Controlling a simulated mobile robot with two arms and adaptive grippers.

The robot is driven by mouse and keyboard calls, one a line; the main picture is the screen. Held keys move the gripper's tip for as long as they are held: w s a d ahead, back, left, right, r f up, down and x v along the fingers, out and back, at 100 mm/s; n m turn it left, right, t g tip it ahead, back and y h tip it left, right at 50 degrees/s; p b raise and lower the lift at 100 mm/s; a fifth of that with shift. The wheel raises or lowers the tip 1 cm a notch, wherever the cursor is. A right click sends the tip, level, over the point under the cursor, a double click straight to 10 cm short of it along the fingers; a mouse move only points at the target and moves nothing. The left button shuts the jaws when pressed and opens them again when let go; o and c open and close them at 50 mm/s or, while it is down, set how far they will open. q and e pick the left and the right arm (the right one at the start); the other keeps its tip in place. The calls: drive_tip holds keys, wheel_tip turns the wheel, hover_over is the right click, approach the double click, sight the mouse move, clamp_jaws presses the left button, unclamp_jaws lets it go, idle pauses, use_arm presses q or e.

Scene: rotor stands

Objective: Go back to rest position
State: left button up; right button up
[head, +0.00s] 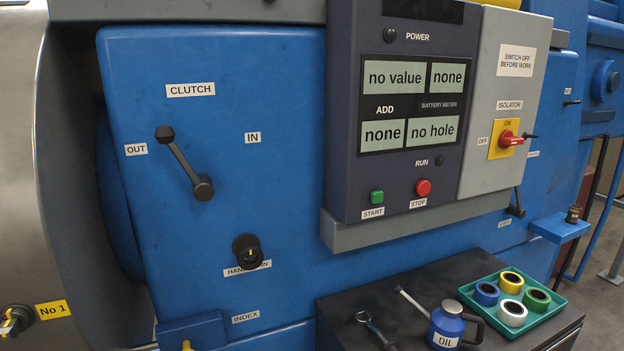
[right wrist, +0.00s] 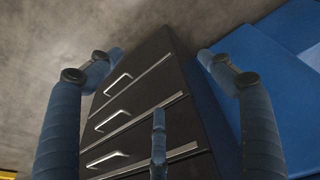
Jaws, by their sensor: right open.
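My right gripper (right wrist: 160,75) shows in the right wrist view, with its blue-grey fingers spread wide and nothing between them. Behind the fingers is the black drawer cabinet (right wrist: 128,105) with three light handles, seen tilted. I cannot tell how far the fingers are from it. Neither gripper shows in the head view. My left gripper is in no view.
The blue machine (head: 285,75) fills much of the head view, with a clutch lever (head: 183,162) and a control panel (head: 412,180). On the cabinet top (head: 340,305) are a wrench (head: 372,325), an oil can (head: 445,325) and a green tray (head: 547,311) of several coloured rolls.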

drive_tip(key=s+f+g+b, duration=0.1)
drive_tip(key=s+f+b, duration=0.15)
drive_tip(key=f, duration=0.85)
drive_tip(key=s+f+b, duration=0.1)
drive_tip(key=s+f, duration=0.2)
drive_tip(key=f, duration=0.9)
drive_tip(key=s+d+f+g+b, duration=0.1)
drive_tip(key=s+d+f+b, duration=0.2)
drive_tip(key=s+f, duration=1.2)
drive_tip(key=shift+d+f+b, duration=0.15)
drive_tip(key=shift+f+b, duration=0.3)
drive_tip(key=shift+f, duration=0.3)
drive_tip(key=shift+s, duration=0.1)
